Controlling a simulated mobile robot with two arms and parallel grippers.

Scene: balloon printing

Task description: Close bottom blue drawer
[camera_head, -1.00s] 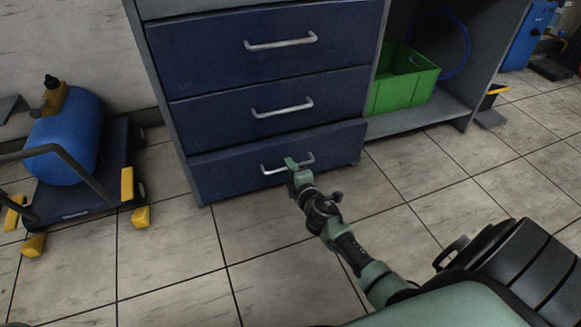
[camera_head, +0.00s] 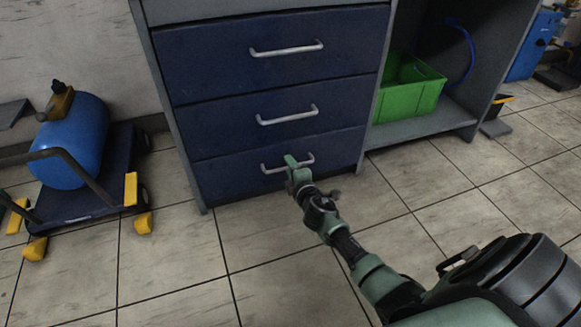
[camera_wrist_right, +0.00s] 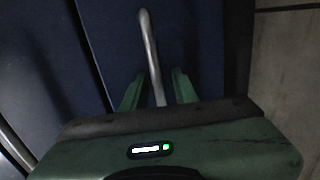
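The bottom blue drawer (camera_head: 235,180) is the lowest of three in a grey cabinet. Its front looks about level with the drawers above. Its silver handle (camera_head: 270,170) is partly hidden by my right gripper (camera_head: 291,163). In the right wrist view the handle (camera_wrist_right: 149,45) runs between the two green fingers of my right gripper (camera_wrist_right: 158,88). The fingers stand apart, with a visible gap on each side of the handle. My left gripper is not in view.
The middle drawer (camera_head: 220,128) and top drawer (camera_head: 215,68) look shut. A green crate (camera_head: 408,98) sits in the open shelf at right. A blue tank (camera_head: 72,145) on a cart stands at left. The tiled floor (camera_head: 170,245) in front is clear.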

